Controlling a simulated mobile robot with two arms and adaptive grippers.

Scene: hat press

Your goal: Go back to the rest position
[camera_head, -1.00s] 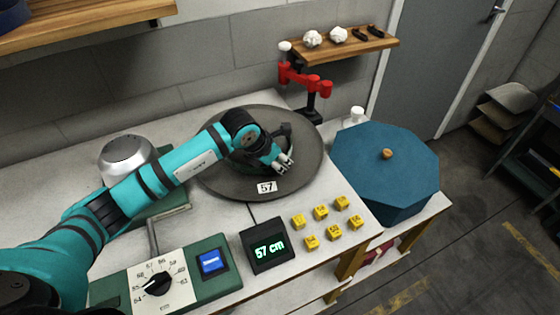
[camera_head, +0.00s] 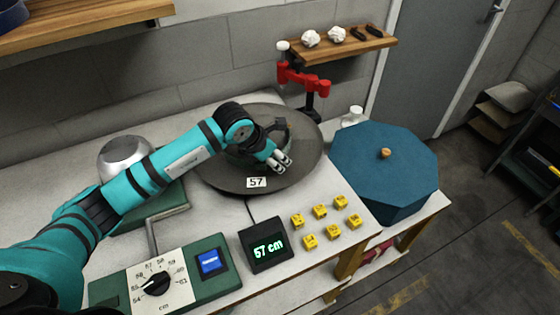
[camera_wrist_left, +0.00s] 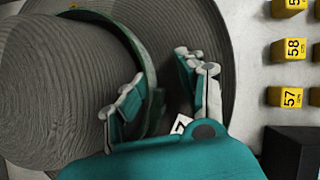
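A dark grey hat (camera_head: 215,177) with a wide round brim lies on the bench, tagged "57". Its crown is mostly hidden by my arm in the head view, and shows at the left of the left wrist view (camera_wrist_left: 60,90). A dark green curved strip (camera_wrist_left: 150,72) runs along the crown's side. My left gripper (camera_head: 282,163) is over the brim, beside the crown. Its fingers are spread apart in the left wrist view (camera_wrist_left: 160,92), with the strip showing between them. I cannot tell whether they touch the hat. My right gripper is not in view.
A blue octagonal lidded box (camera_head: 380,175) stands right of the hat. A dial panel (camera_head: 160,283) and silver dome (camera_head: 125,152) are at left. A red clamp arm (camera_head: 305,79) stands behind.

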